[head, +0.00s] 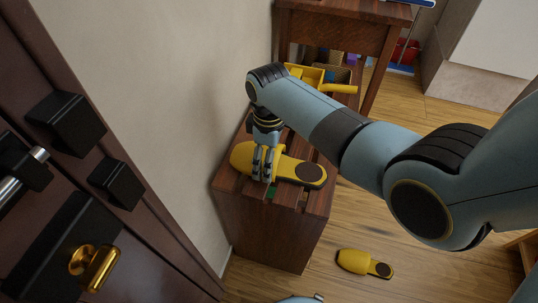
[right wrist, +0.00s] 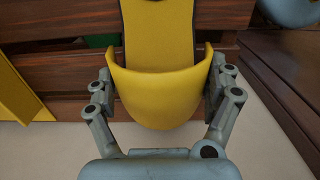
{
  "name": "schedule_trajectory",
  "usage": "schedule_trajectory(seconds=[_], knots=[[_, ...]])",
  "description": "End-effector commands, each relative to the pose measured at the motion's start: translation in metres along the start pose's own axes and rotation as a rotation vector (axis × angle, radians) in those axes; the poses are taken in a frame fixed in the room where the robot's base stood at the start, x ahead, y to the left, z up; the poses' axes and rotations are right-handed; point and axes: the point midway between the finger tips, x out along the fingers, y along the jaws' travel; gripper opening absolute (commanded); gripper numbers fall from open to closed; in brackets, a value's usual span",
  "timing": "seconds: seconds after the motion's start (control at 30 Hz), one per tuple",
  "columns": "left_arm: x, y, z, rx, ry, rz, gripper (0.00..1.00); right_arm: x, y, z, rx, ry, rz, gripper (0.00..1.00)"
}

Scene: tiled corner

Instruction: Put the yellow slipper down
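A yellow slipper (head: 244,158) with a dark insole lies along the top of the slatted wooden bench (head: 228,184), its toe toward the wall. My right gripper (head: 265,176) reaches down over it from above. In the right wrist view the gripper (right wrist: 160,95) has one finger against each side of the slipper's toe part (right wrist: 160,92). Whether the sole rests fully on the slats or is just above them, I cannot tell. A second yellow slipper (head: 353,261) lies on the floor right of the bench.
A dark door with a brass knob (head: 93,266) is at the left. The pale wall (head: 185,90) borders the bench. A red bucket (head: 405,52) stands at the back. Floor is clear around the second slipper.

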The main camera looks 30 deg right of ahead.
Motion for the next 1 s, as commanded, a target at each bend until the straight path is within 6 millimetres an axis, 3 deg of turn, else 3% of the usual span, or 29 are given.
schedule_trajectory(seconds=[0.43,0.8,1.0], knots=[[-0.003,0.0,-0.006,0.0,0.008,0.0,0.4,-0.008,0.0,0.0,0.0,0.0,0.0,1.0],[-0.028,-0.002,-0.012,-0.001,0.016,0.0,0.4,-0.086,0.001,-0.001,0.0,0.003,0.002,1.0],[-0.034,-0.003,-0.013,-0.001,0.018,0.0,0.4,-0.115,0.0,0.0,0.0,0.0,0.0,1.0]])
